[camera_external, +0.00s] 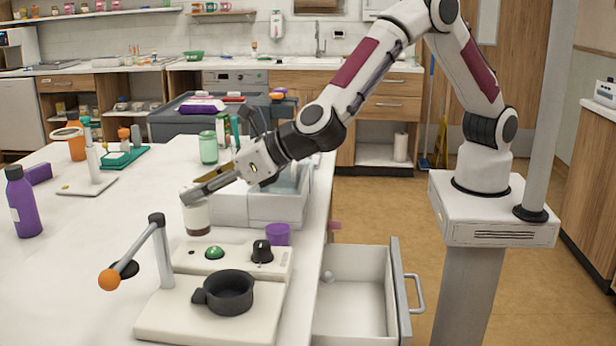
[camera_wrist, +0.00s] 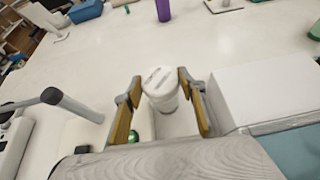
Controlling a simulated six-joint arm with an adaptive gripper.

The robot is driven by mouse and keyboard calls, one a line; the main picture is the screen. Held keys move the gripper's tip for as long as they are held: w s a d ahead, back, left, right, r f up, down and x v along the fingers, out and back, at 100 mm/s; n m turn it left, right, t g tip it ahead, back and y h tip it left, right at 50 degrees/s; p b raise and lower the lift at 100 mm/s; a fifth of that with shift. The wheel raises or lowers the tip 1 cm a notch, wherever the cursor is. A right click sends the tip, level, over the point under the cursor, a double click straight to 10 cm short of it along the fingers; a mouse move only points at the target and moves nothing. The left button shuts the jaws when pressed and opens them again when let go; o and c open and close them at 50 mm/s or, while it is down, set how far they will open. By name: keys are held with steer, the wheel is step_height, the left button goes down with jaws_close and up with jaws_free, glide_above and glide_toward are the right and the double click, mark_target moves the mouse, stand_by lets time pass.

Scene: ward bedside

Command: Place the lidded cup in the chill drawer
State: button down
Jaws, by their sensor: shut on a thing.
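The lidded cup (camera_external: 197,218) is white with a dark band and stands upright between my fingers, left of the white bin. My gripper (camera_external: 194,194) is shut on it. In the wrist view the cup's white lid (camera_wrist: 160,80) shows between the two fingers of my gripper (camera_wrist: 160,100). I cannot tell whether the cup's base touches the table. The chill drawer (camera_external: 358,312) appears to be the open white drawer at the table's right side, with a grey front and handle. A small pale round thing (camera_external: 327,276) lies inside it.
A white bin (camera_external: 235,207) stands right beside the cup. In front is a device with a black pan (camera_external: 229,292), a green button, a black knob and an orange-tipped lever (camera_external: 110,279). A purple cup (camera_external: 277,234) stands near the drawer.

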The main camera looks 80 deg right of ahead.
mark_target(208, 201)
steer(key=shift+f, duration=0.1)
steer(key=shift+f, duration=1.75)
steer(key=shift+f, duration=0.1)
steer(key=c, duration=1.2)
jaws_free()
steer(key=shift+f, duration=0.1)
steer(key=shift+c, duration=0.2)
steer(key=shift+r, duration=0.25)
steer(key=v, duration=1.2)
